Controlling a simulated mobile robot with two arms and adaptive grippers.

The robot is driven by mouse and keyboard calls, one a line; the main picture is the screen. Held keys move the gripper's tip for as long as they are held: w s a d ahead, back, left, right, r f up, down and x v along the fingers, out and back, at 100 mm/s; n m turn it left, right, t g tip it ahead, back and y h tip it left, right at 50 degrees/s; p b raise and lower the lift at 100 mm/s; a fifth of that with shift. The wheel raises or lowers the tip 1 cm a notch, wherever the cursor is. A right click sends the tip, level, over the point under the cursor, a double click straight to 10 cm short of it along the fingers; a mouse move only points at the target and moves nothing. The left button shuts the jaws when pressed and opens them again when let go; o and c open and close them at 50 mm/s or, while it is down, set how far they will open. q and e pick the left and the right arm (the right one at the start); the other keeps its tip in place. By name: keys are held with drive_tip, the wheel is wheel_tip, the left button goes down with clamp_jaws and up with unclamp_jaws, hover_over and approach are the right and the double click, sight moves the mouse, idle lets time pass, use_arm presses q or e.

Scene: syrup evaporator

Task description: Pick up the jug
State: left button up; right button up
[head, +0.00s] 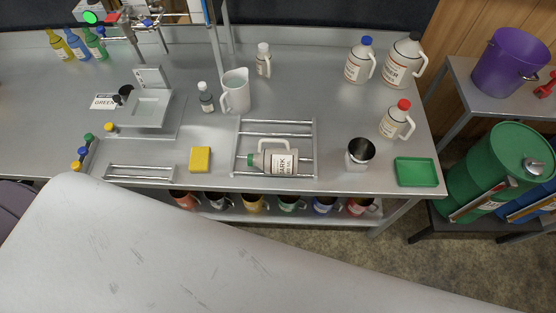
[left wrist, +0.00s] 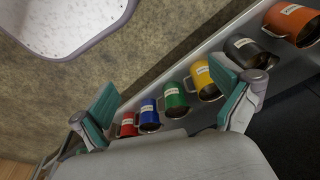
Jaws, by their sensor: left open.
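A white open-topped jug (head: 236,91) with a side handle stands upright on the steel bench in the head view, back of the wire rack. Behind the fingers is the lower shelf with coloured mugs. Neither jug shows in that view. My left gripper is not seen in the head view, and my right gripper is in neither view.
A small bottle (head: 206,97) is close left of the white jug.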

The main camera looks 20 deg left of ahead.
use_arm(q)
drive_tip(key=w+d+r+m+t+b, duration=0.1)
drive_tip(key=w+r, duration=0.3)
drive_tip(key=r, duration=0.5)
drive_tip(key=w+d+r+b, duration=0.1)
drive_tip(key=w+r, duration=0.4)
drive_tip(key=r, duration=0.4)
wheel_tip(320, 180, up, 16)
drive_tip(key=m+g+h, duration=0.1)
drive_tip(key=m+h, duration=0.3)
drive_tip(key=m, duration=0.8)
hover_over(281, 155)
drive_tip(key=s+a, duration=0.1)
drive_tip(key=a, duration=0.4)
drive_tip(key=shift+g, duration=0.3)
drive_tip(key=x, duration=0.8)
drive_tip(key=shift+s+d+r, duration=0.1)
drive_tip(key=shift+s+d, duration=0.1)
drive_tip(key=shift+p+x, duration=0.5)
drive_tip(key=shift+x, duration=2.2)
drive_tip(key=c, duration=1.8)
drive_tip(key=shift+s, duration=0.1)
drive_tip(key=shift+r, duration=0.15)
